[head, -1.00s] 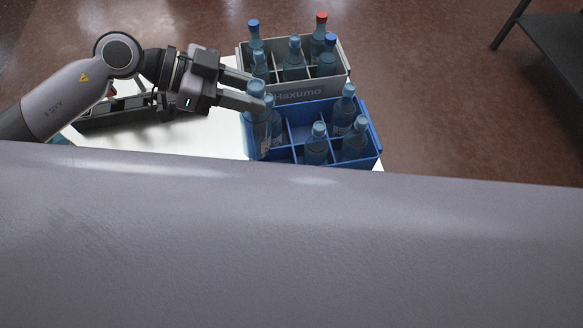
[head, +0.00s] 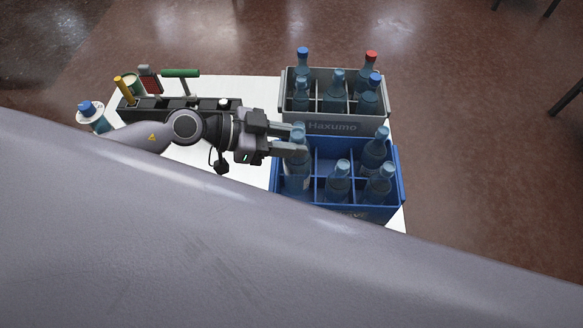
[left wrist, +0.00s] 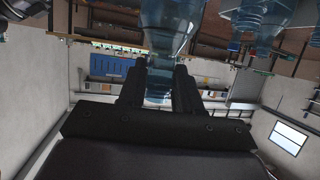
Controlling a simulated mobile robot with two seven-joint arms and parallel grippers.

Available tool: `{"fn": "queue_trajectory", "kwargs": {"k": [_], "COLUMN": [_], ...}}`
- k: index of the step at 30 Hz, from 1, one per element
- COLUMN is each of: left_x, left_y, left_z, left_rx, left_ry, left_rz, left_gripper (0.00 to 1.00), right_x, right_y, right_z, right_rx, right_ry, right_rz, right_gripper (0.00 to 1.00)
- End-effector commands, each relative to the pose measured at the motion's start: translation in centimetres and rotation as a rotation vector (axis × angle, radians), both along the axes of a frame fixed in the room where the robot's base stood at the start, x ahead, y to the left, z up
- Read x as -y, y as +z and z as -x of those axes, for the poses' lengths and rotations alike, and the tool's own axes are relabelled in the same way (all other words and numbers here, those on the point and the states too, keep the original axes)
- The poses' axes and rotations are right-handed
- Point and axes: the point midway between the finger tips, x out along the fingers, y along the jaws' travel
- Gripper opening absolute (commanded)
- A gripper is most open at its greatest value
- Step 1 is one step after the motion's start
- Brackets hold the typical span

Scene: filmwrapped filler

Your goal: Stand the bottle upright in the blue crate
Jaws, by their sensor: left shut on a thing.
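My left gripper (head: 292,141) reaches in from the left and is shut on a clear blue bottle (head: 297,178) near its neck. The bottle is upright at the left side of the blue crate (head: 402,180), over or in a left compartment. I cannot tell whether its base touches the crate floor. In the left wrist view the bottle (left wrist: 168,35) shows between the fingers (left wrist: 160,85). Other bottles stand in the blue crate: one at the back right (head: 374,152), one at the front middle (head: 338,182) and one at the front right (head: 379,186). My right gripper is not in view.
A grey crate (head: 334,127) with several bottles, one red-capped (head: 370,62), stands directly behind the blue crate. The white table (head: 258,92) has bare room between tray and crates.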

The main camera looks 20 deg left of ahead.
Motion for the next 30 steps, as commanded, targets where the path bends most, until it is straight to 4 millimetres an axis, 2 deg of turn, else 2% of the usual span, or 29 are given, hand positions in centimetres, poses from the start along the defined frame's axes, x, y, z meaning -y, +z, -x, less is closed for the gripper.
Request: {"fn": "queue_trajectory", "kwargs": {"k": [3,6,11,18,27,28,30], "left_x": [0.0,0.0,0.0,0.1,0.0,0.0,0.0], "left_y": [-3.5,-5.0,-5.9,-9.5,-10.0,-10.0,-10.0], "left_z": [0.0,0.0,0.0,0.0,0.0,0.1,0.1], "left_rx": [-0.004,-0.002,0.0,-0.001,0.0,0.0,-0.001], "left_ry": [0.002,0.002,0.0,0.001,-0.001,-0.001,-0.001], "left_rz": [0.002,0.002,0.001,0.003,-0.001,-0.002,-0.002], "left_gripper": [0.03,0.03,0.03,0.03,0.03,0.4,0.59], "right_x": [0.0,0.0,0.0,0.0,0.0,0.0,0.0], "right_y": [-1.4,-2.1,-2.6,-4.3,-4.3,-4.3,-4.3], "right_z": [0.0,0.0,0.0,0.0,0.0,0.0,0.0], "right_rx": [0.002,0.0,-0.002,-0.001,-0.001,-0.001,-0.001], "right_ry": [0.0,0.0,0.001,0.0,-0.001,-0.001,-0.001], "right_rz": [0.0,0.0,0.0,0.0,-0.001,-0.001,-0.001], "right_gripper": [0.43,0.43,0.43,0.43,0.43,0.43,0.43]}}
